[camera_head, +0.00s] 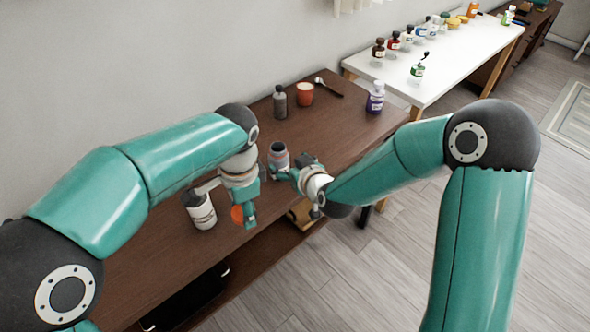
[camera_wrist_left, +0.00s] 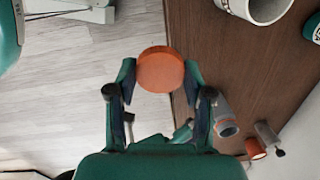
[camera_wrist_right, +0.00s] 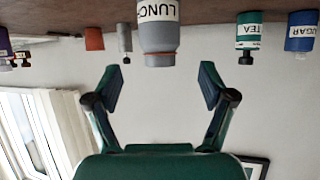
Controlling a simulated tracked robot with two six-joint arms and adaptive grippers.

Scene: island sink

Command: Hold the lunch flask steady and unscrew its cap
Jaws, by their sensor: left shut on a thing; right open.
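The lunch flask (camera_head: 279,157) stands upright on the brown table, grey with a white label and an open-looking top. It shows upside down in the right wrist view (camera_wrist_right: 158,38), with "LUNCH" lettering and a thin orange ring near its rim. My left gripper (camera_wrist_left: 158,80) is shut on a round orange cap (camera_wrist_left: 160,69), held off the flask past the table's front edge. The cap also shows in the head view (camera_head: 237,214). My right gripper (camera_wrist_right: 160,78) is open, its fingers pointing at the flask with a gap between them and it.
A white canister (camera_head: 201,210) stands left of the flask. A grey bottle (camera_head: 280,102), an orange cup (camera_head: 305,94) and a purple-labelled bottle (camera_head: 375,99) stand farther back. The right wrist view shows tea (camera_wrist_right: 249,32) and sugar (camera_wrist_right: 301,32) tins. A white table (camera_head: 455,55) holds several bottles.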

